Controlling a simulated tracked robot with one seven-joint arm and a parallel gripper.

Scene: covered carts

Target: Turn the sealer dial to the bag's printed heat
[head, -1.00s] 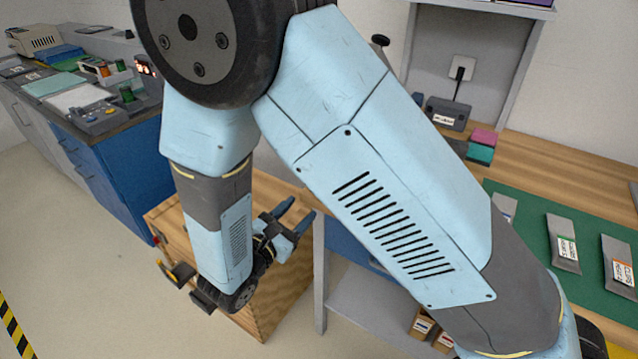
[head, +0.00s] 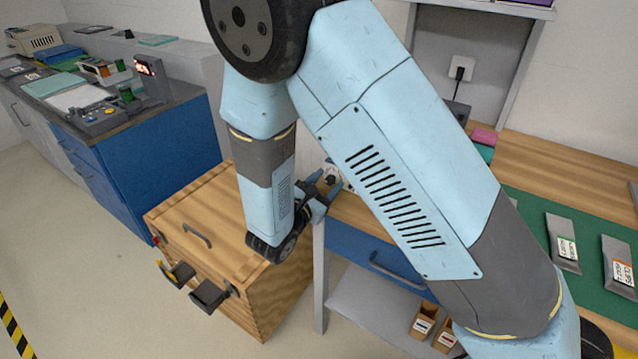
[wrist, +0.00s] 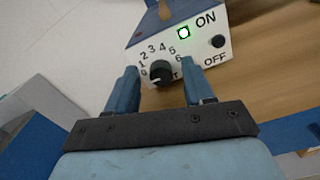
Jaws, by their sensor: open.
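The sealer (wrist: 212,30) shows in the wrist view as a white-faced box with a lit green indicator, ON and OFF markings and a black dial (wrist: 160,72) ringed by numbers from 0 to 6. A pale mark on the dial seems to lie on its lower-left side, near 0; it is small. My gripper (wrist: 159,68) is open, its two blue fingers on either side of the dial. I cannot tell whether they touch it. In the head view my gripper (head: 324,190) is at the bench's left end, and my arm hides most of the sealer. Grey bags (head: 563,243) with small labels lie on the green mat (head: 530,213).
A wooden cabinet (head: 200,215) stands below and left of my gripper. The blue counter (head: 165,150) at the left holds trays and a control box. A wall socket (head: 461,68) with a cable is behind the bench. Bare bench top shows behind the mat.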

